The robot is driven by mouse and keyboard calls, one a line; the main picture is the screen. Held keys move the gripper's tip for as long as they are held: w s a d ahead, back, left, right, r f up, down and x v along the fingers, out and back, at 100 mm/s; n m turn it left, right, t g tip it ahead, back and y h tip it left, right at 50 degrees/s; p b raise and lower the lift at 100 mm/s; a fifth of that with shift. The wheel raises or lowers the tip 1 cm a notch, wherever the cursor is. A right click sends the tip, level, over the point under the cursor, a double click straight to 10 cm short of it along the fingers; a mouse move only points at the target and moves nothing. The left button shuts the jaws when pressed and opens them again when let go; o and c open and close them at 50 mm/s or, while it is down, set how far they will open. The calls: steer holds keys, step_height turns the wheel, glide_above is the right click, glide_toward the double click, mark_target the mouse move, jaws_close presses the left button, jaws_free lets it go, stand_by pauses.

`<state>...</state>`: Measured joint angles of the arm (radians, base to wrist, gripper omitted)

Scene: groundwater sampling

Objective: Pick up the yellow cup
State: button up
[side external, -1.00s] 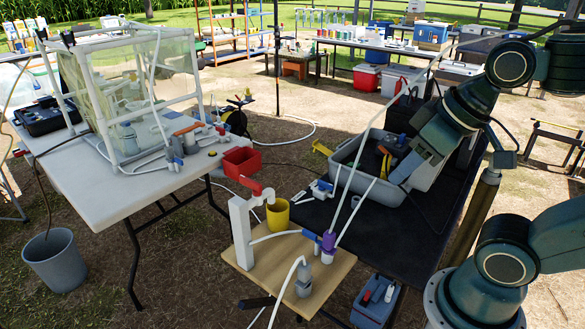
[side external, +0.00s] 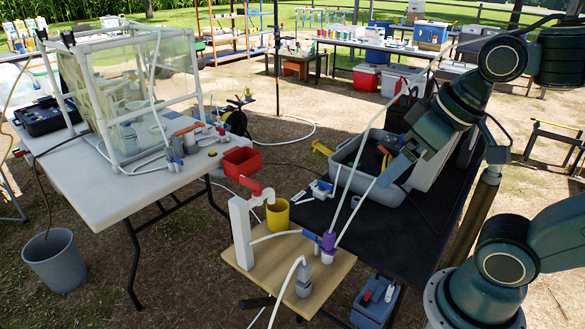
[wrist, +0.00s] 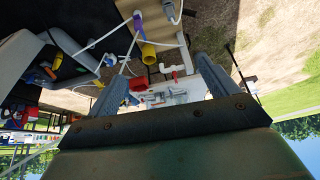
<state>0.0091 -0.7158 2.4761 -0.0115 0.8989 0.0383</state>
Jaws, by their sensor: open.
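The yellow cup (side external: 277,214) stands upright on the wooden board, under the red-handled spout of a white post. It also shows in the wrist view (wrist: 149,54), between the fingers in the picture but well beyond them. My gripper (side external: 386,178) is above the grey tub, to the right of the cup and apart from it. In the wrist view both fingers of my gripper (wrist: 163,74) are spread with nothing between them.
The wooden board (side external: 310,285) also carries a purple-collared fitting (side external: 328,247) and a grey bottle (side external: 303,281) with hoses. Thin tubes rise between the board and my arm. The grey tub (side external: 345,177) sits on a dark table. A red bin (side external: 241,162) is behind the cup.

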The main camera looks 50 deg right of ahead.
steer(key=w+r+m+g, duration=0.1)
steer(key=w+m, duration=0.5)
steer(key=w, duration=0.6)
steer(key=m+g+y, duration=0.3)
steer(key=m+y, duration=0.1)
steer(key=m, duration=1.1)
glide_above(280, 201)
steer(key=s+d, duration=0.1)
steer(key=s, duration=0.2)
step_height(280, 201, down, 26)
steer(key=shift+w+d+f, duration=0.15)
steer(key=shift+w+d, duration=0.05)
steer(key=x, duration=0.7)
steer(key=shift+a+f, duration=0.25)
steer(key=shift+f, duration=0.1)
steer(key=shift+a+f, duration=0.1)
steer(key=shift+f, duration=0.25)
